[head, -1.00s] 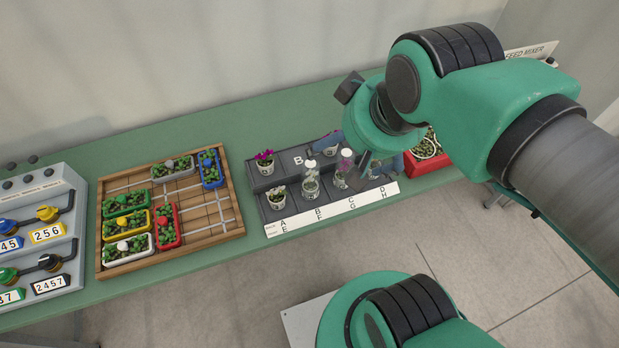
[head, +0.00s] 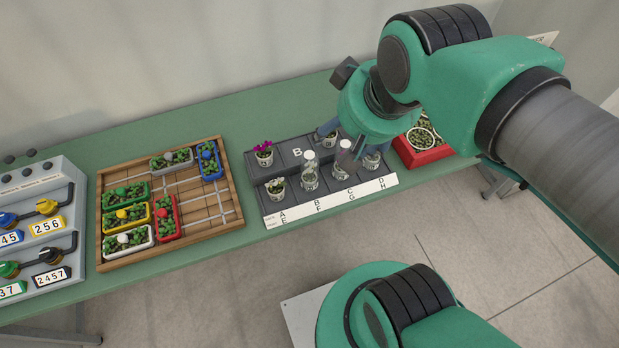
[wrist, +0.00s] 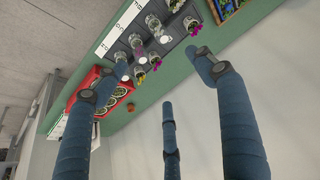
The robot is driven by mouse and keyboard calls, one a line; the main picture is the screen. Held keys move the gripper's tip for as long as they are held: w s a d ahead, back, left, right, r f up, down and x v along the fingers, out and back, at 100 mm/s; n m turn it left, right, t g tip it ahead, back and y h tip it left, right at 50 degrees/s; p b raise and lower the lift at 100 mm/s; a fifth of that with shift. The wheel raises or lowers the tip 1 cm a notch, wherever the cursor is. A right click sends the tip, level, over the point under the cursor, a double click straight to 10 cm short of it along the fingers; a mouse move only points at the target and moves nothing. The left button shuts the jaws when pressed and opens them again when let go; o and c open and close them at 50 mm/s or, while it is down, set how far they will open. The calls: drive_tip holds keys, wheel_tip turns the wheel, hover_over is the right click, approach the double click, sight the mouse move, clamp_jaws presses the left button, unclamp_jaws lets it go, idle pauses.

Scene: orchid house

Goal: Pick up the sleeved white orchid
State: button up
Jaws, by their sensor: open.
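A clear sleeve with a white top (head: 310,172) stands upright on a pot in the front row of the dark tray (head: 291,213); it looks like the sleeved white orchid. My gripper (head: 350,139) hangs over the tray's back right part, behind and right of the white-topped sleeve. Its blue fingers are spread and hold nothing. My arm hides part of the back row.
An unsleeved magenta orchid (head: 264,153) and an unsleeved white-flowered pot (head: 277,187) stand at the tray's left. Another pot (head: 371,161) stands at the right. A red box (head: 430,155) lies beyond it. A wooden planter board (head: 228,185) is left; green bench lies bare behind it.

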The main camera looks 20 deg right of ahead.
drive_tip(key=w+f+m+g+p, duration=0.1)
drive_tip(key=w+f+m+g, duration=0.1)
drive_tip(key=w+f, duration=0.45)
drive_tip(key=m+g+p, duration=0.2)
drive_tip(key=m, duration=0.1)
approach(309, 155)
drive_tip(key=f, duration=0.2)
drive_tip(key=f+m+g, duration=0.1)
drive_tip(key=w+f+m, duration=0.1)
drive_tip(key=f, duration=0.1)
drive_tip(key=shift+w+f+p, duration=0.1)
drive_tip(key=shift+f+p, duration=0.2)
drive_tip(key=shift+p, duration=0.1)
drive_tip(key=shift+f, duration=0.35)
drive_tip(key=shift+f+b, duration=0.5)
drive_tip(key=shift+f, duration=3.75)
drive_tip(key=shift+d+f+b, duration=0.1)
drive_tip(key=shift+f+b, duration=0.35)
drive_tip(key=shift+f, duration=2.15)
